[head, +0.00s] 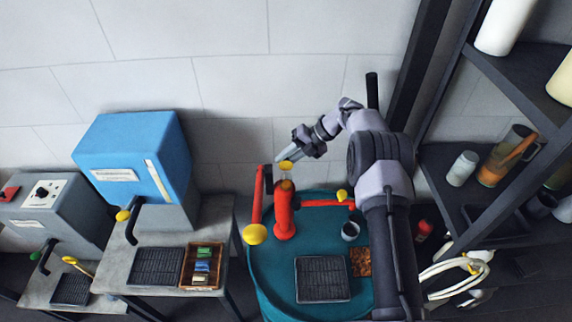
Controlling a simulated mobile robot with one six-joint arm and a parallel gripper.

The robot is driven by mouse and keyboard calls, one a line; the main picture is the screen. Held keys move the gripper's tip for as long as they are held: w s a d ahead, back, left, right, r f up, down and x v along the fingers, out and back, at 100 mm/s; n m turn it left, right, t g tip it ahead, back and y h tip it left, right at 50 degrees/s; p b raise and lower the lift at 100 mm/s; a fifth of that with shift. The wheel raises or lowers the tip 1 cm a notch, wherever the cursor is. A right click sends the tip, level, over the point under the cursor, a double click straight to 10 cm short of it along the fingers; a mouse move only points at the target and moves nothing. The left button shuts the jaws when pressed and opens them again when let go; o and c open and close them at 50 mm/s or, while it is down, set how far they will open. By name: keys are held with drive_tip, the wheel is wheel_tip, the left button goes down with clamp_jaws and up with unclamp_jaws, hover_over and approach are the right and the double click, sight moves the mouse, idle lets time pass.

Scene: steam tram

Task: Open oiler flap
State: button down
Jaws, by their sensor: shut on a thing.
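A red oiler (285,212) stands upright at the back of the round teal table (268,275). A small yellow flap (286,166) shows above the oiler's top, with an orange-brown opening visible below it. My gripper (285,157) reaches in from the right and is shut on the yellow flap. The flap looks raised off the top of the oiler. The fingertips are small in this view, and their exact contact with the flap is hard to make out.
A red lever with a yellow knob (255,234) is left of the oiler; a red pipe (325,203) runs right. A grey cup (350,231) and black mat (322,279) are on the table. A blue machine (130,160) is left, dark shelves (520,75) right.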

drive_tip(key=shift+w+f+g+b, duration=0.1)
drive_tip(key=shift+f+g+b, duration=0.05)
drive_tip(key=shift+g+b, duration=0.35)
drive_tip(key=c, duration=1.7)
unclamp_jaws()
drive_tip(key=shift+d, duration=0.1)
drive_tip(key=b+v, duration=0.1)
drive_tip(key=v, duration=0.6)
drive_tip(key=shift+d, duration=0.1)
drive_tip(key=shift+o, duration=0.6)
